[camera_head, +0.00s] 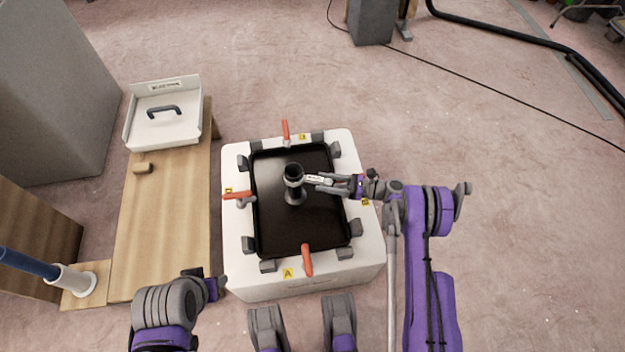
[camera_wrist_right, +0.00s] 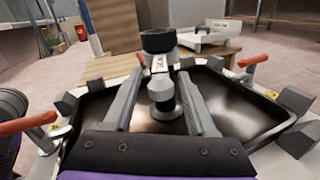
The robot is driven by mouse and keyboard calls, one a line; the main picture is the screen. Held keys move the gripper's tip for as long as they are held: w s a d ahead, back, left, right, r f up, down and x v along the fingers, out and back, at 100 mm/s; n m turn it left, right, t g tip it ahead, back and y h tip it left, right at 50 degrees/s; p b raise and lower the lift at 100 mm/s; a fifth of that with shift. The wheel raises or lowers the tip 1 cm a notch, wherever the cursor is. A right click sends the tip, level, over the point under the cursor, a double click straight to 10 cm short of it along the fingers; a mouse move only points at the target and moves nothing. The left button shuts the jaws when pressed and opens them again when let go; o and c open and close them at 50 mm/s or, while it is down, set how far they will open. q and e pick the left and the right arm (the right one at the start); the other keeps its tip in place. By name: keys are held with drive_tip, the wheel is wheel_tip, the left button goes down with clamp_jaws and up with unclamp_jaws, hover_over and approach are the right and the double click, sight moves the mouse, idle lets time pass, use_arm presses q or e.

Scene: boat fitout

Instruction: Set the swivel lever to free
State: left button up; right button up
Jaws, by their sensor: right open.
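A short grey post (camera_head: 295,192) with a black round top stands in the middle of the black tray (camera_head: 272,228). A pale swivel lever (camera_head: 317,180) with small dark lettering sticks out from the post to the right; the lettering is too small to read. My right gripper (camera_head: 328,184) is open at the lever's outer end. In the right wrist view the lever (camera_wrist_right: 159,63) shows between the two finger tips, with the post (camera_wrist_right: 161,92) behind; I cannot tell whether the fingers touch it. My left gripper (camera_head: 212,286) is at lower left, away from the post; its jaws are unclear.
The tray sits in a white block (camera_head: 236,264) with orange-handled clamps (camera_head: 307,260) and grey blocks around its rim. A wooden bench (camera_head: 160,240) at left carries a white box (camera_head: 163,130) with a dark handle. Open floor lies to the right.

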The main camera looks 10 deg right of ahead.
sight(301, 178)
drive_tip(key=shift+b+x, duration=0.35)
drive_tip(key=shift+x, duration=1.85)
drive_tip(key=shift+c, duration=0.4)
clamp_jaws()
